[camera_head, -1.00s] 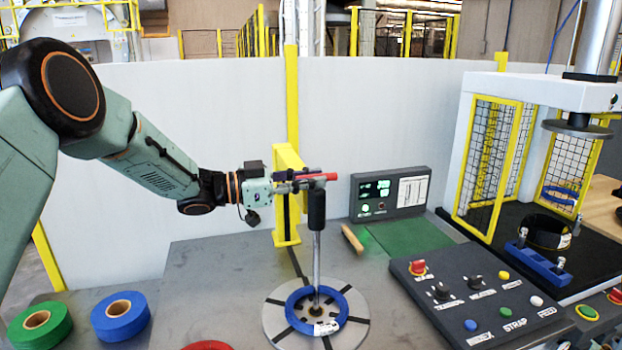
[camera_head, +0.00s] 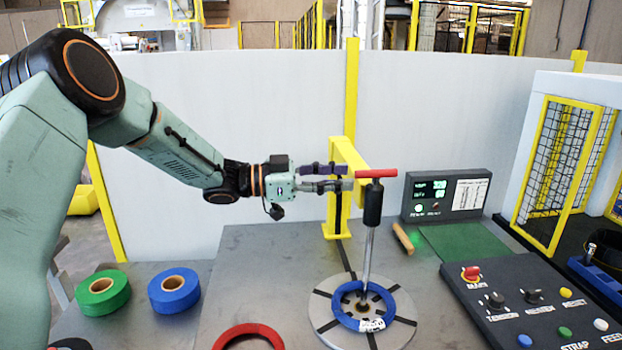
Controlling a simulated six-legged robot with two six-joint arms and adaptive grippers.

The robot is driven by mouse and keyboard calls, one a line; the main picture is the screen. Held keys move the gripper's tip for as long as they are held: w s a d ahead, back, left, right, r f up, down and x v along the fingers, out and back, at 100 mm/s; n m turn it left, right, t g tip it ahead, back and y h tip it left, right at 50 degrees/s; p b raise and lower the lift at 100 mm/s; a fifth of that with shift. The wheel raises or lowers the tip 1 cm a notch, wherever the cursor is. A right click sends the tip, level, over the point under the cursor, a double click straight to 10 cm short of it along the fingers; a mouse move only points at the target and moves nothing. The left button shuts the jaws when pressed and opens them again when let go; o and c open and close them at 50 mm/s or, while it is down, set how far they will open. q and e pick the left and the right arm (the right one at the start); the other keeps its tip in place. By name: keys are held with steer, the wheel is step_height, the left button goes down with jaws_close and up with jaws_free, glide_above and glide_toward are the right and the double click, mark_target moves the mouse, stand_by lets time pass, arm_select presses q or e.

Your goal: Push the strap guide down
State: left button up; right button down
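The strap guide appears to be the upright steel rod with a black sleeve (camera_head: 372,205) and a red T-handle (camera_head: 376,173). It stands near the middle of a blue coil (camera_head: 345,318) lying flat on a round grey turntable (camera_head: 402,335). My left gripper (camera_head: 347,177) reaches in from the left at about handle height. Its two dark fingers are apart, one above the other, with nothing seen between them. The fingertips end just left of the red handle in the picture, in front of a yellow post (camera_head: 338,210). My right gripper is not in view.
Green (camera_head: 88,300) and blue (camera_head: 185,290) tape rolls sit at the left, and a red ring (camera_head: 232,335) at the front. A control panel (camera_head: 545,300), a display box (camera_head: 428,197) and a green mat (camera_head: 475,242) are at the right.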

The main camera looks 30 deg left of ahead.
arm_select(q)
steer(key=v, duration=0.6)
steer(key=shift+d, duration=0.1)
steer(key=shift+d, duration=0.1)
stand_by(0.4)
